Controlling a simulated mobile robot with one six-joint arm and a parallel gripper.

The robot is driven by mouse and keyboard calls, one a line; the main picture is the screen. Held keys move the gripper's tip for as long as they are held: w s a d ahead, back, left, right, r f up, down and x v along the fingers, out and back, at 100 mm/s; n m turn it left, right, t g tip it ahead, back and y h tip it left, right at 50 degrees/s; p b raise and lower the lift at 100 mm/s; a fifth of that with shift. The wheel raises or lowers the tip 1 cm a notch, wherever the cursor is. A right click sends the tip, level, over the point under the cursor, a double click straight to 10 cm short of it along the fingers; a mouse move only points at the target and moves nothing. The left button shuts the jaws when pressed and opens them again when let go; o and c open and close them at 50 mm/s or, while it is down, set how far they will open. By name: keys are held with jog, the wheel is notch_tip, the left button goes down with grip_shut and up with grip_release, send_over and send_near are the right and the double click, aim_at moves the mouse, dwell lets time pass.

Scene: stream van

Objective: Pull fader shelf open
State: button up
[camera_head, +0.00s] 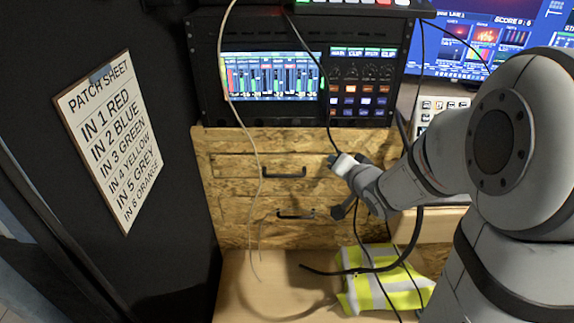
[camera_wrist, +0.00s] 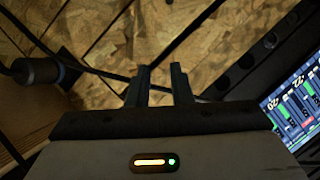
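Two drawer fronts of speckled wood board sit under the mixer rack, the upper one (camera_head: 235,167) and the lower one (camera_head: 235,212). The upper front has a black bar handle (camera_head: 284,174) and the lower one another (camera_head: 296,215). Both fronts look flush with the cabinet. I cannot tell which one is the fader shelf. My gripper (camera_head: 333,160) is to the right of the upper handle, close to the wood.
The mixer rack (camera_head: 270,75) with a lit screen stands above the drawers. Loose cables (camera_head: 258,170) hang in front of the wood. A yellow hi-vis vest (camera_head: 375,280) lies below on the right. A dark panel with a patch sheet (camera_head: 108,140) closes the left side.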

aim_at(287, 176)
jog(key=s+a+f+m+y+b, duration=0.1)
jog(key=a+f+m+y+b, duration=0.1)
jog(key=a+f+y+b, duration=0.7)
jog(key=shift+t+y, duration=0.3)
jog(key=shift+y, duration=0.2)
jog(key=x, duration=0.2)
jog(key=r+x, duration=0.1)
jog(key=x, duration=0.3)
jog(key=shift+w+d+r, duration=0.15)
jog(key=shift+w+d, duration=0.1)
jog(key=shift+w, duration=0.05)
grip_shut()
